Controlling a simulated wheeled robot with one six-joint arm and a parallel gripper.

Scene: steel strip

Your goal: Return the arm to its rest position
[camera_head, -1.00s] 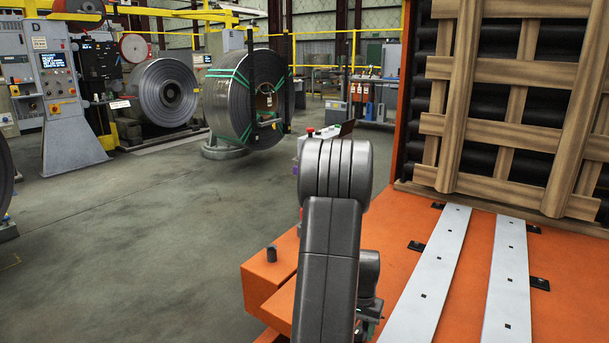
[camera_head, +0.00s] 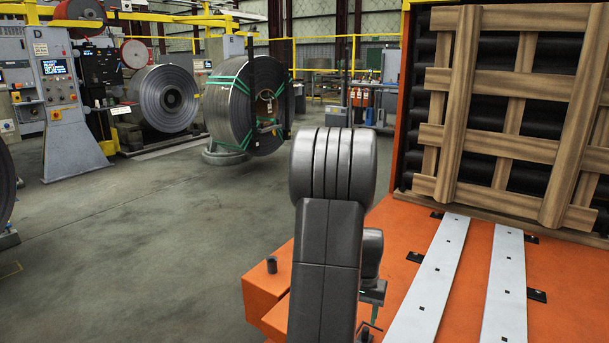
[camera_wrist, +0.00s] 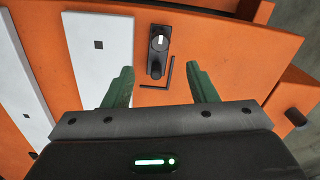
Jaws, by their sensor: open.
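My arm (camera_head: 328,240) rises in the lower middle of the head view, its dark grey links folded over the left part of the orange bed. The gripper shows in the wrist view (camera_wrist: 161,88), with two green fingers spread apart and nothing between them. Beyond the fingertips, a black latch-like fitting with a round knob (camera_wrist: 158,50) and a thin black L-shaped rod (camera_wrist: 160,85) show against the orange surface. In the head view most of the gripper is hidden behind my arm.
The orange bed (camera_head: 400,235) carries two white strips (camera_head: 436,275) (camera_head: 506,280). A wooden lattice (camera_head: 500,140) leans upright at the back right. Banded steel coils (camera_head: 235,105) and a control cabinet (camera_head: 65,105) stand at the back left. The grey floor between is clear.

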